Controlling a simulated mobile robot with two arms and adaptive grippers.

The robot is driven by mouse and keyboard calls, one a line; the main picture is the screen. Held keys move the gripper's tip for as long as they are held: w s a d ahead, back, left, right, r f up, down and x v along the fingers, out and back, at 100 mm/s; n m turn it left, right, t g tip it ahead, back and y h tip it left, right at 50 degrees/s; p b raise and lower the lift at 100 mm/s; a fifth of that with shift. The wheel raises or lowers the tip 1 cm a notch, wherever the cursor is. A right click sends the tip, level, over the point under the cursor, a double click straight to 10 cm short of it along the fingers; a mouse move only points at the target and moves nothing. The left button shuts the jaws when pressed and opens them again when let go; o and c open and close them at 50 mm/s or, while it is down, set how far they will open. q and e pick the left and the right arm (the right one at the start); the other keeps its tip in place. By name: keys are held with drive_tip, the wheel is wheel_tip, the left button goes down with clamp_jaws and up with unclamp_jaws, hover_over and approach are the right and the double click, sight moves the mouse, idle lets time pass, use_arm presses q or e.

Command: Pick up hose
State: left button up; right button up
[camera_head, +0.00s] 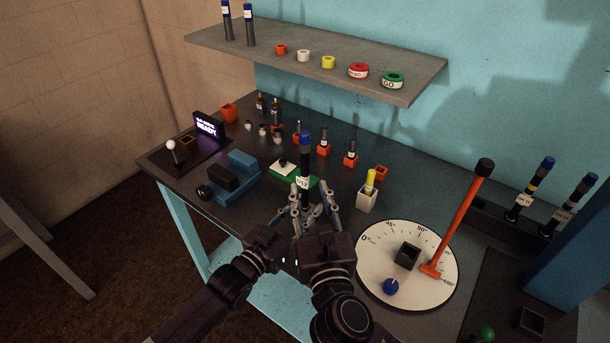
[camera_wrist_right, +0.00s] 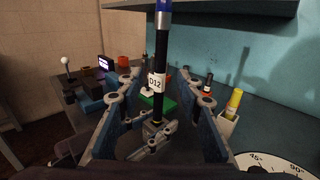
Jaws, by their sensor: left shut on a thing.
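A black hose (camera_head: 305,160) with a blue top end and a white label stands upright in front of me. In the right wrist view the hose (camera_wrist_right: 161,50) shows its label, D12. My left gripper (camera_wrist_right: 153,138) is shut on the hose's lower end. My right gripper (camera_wrist_right: 160,84) is open, with its fingers on either side of the hose and apart from it. In the head view both grippers crowd together at the hose's lower part, above the table's front edge. The hose's bottom end is partly hidden by the fingers.
A white dial (camera_head: 385,285) with an orange lever (camera_head: 460,215) lies to the right. A white cup with a yellow item (camera_head: 368,196) stands nearby. A grey shelf (camera_head: 320,50) hangs above the table's back.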

sight(306, 173)
drive_tip(key=w, duration=0.5)
drive_tip(key=w+a, duration=0.1)
drive_tip(key=w, duration=0.1)
drive_tip(key=shift+w+r, duration=0.15)
drive_tip(key=shift+w, duration=0.1)
drive_tip(key=shift+c, duration=0.3)
clamp_jaws()
